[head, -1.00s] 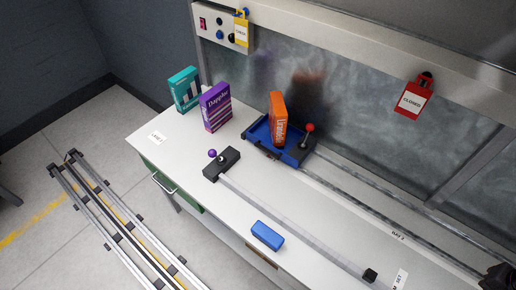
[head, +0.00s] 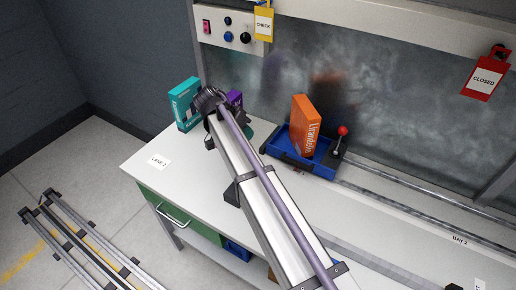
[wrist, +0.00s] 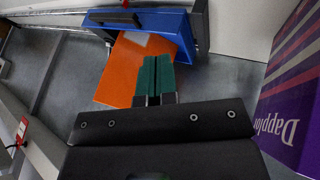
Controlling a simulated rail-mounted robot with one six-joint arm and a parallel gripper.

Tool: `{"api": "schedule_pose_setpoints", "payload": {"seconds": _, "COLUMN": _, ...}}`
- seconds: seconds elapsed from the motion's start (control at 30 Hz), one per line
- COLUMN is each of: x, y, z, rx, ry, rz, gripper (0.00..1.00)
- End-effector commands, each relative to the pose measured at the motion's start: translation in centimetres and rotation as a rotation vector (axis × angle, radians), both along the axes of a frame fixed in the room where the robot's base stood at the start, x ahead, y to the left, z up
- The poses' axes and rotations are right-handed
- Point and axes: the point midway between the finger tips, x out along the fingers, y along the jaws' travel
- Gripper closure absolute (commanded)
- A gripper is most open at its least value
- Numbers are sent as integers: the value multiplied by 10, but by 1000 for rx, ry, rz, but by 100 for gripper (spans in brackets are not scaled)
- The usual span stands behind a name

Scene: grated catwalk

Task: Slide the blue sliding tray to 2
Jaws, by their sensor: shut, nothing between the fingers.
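The blue sliding tray (head: 283,140) sits at the left end of metal rails along the back of the bench. A tall orange box (head: 306,127) stands in it, and a red-knobbed lever (head: 341,138) is at its right end. In the wrist view the tray (wrist: 181,27) is beyond my gripper (wrist: 156,60), with the orange box (wrist: 116,75) behind the fingers. My gripper's teal fingers are together and empty. In the head view my arm mostly hides the gripper, which is left of the tray, near the purple box.
A teal box (head: 184,104) and a purple box (head: 235,98) stand at the bench's left back; the purple one is also close in the wrist view (wrist: 293,90). A "BAY 2" label (head: 460,240) lies right along the rails. A "LANE 2" label (head: 159,161) is front left.

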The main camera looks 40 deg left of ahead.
Motion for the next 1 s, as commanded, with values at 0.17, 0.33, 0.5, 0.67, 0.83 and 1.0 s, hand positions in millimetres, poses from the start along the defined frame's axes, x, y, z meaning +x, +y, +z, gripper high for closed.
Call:
{"api": "schedule_pose_setpoints", "payload": {"seconds": 0.17, "x": 10, "y": -9, "z": -28, "rx": 0, "ry": 2, "rz": -1, "gripper": 100}}
{"api": "schedule_pose_setpoints", "payload": {"seconds": 0.33, "x": 27, "y": -24, "z": -60, "rx": 1, "ry": 2, "rz": 0, "gripper": 100}}
{"api": "schedule_pose_setpoints", "payload": {"seconds": 0.5, "x": 44, "y": -39, "z": -89, "rx": 0, "ry": 3, "rz": 1, "gripper": 100}}
{"api": "schedule_pose_setpoints", "payload": {"seconds": 0.67, "x": 48, "y": -66, "z": -79, "rx": 1, "ry": 2, "rz": 0, "gripper": 100}}
{"api": "schedule_pose_setpoints", "payload": {"seconds": 0.83, "x": 51, "y": -77, "z": -79, "rx": 0, "ry": 3, "rz": 2, "gripper": 100}}
{"api": "schedule_pose_setpoints", "payload": {"seconds": 1.0, "x": 52, "y": -77, "z": -79, "rx": 0, "ry": 3, "rz": 2, "gripper": 100}}
